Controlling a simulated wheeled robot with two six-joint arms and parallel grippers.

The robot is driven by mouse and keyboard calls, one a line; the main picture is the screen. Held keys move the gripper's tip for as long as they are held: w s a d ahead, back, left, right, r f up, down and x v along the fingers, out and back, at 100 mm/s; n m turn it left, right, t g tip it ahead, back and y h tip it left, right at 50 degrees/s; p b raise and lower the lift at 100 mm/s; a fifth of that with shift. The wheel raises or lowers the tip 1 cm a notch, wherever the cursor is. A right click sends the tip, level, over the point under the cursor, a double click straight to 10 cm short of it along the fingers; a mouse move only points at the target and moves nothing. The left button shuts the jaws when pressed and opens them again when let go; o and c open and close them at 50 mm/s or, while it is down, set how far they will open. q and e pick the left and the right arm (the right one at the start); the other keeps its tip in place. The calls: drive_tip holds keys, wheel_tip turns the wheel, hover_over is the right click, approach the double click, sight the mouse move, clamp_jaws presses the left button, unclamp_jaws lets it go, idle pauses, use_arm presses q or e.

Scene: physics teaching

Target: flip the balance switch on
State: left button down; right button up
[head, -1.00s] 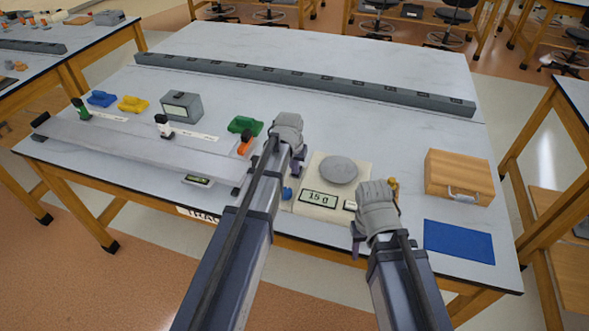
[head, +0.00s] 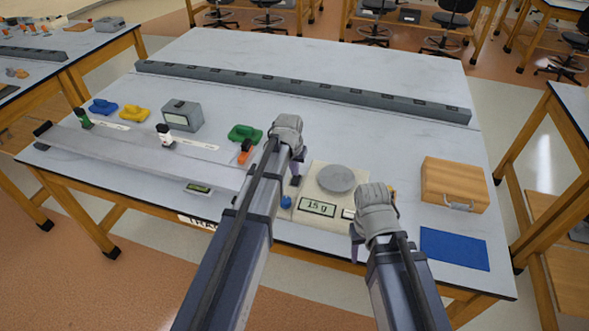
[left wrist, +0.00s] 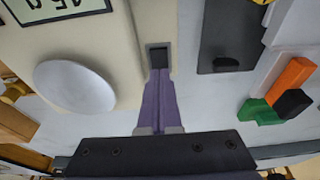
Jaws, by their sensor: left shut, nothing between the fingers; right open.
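The cream balance (head: 310,222) has a round grey pan (head: 336,178) and a display (head: 317,207) reading 15 g. Its pan (left wrist: 75,88) and part of the display also show in the left wrist view. There, a small dark block in a frame (left wrist: 158,55), apparently the switch, lies at the balance's edge; its on or off position cannot be told. My left gripper (head: 296,180) is shut and empty beside the balance's left edge. Its purple fingers (left wrist: 160,75) point at the dark block, close to or touching it. My right gripper (head: 358,250) is open at the balance's front right corner, partly hiding it.
A long grey track (head: 140,150) lies to the left with an orange-and-black piece (head: 244,152) and a green piece (head: 245,132) near its right end. A wooden case (head: 455,183) and blue mat (head: 454,248) lie to the right.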

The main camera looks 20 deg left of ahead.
use_arm(q)
drive_tip(key=s+p+v, duration=0.2)
drive_tip(key=p+v, duration=0.7)
drive_tip(key=v, duration=0.2)
drive_tip(key=shift+f, duration=0.2)
use_arm(e)
wheel_tip(320, 180, up, 10)
use_arm(q)
drive_tip(key=shift+a, duration=0.1)
use_arm(e)
drive_tip(key=shift+r, duration=0.1)
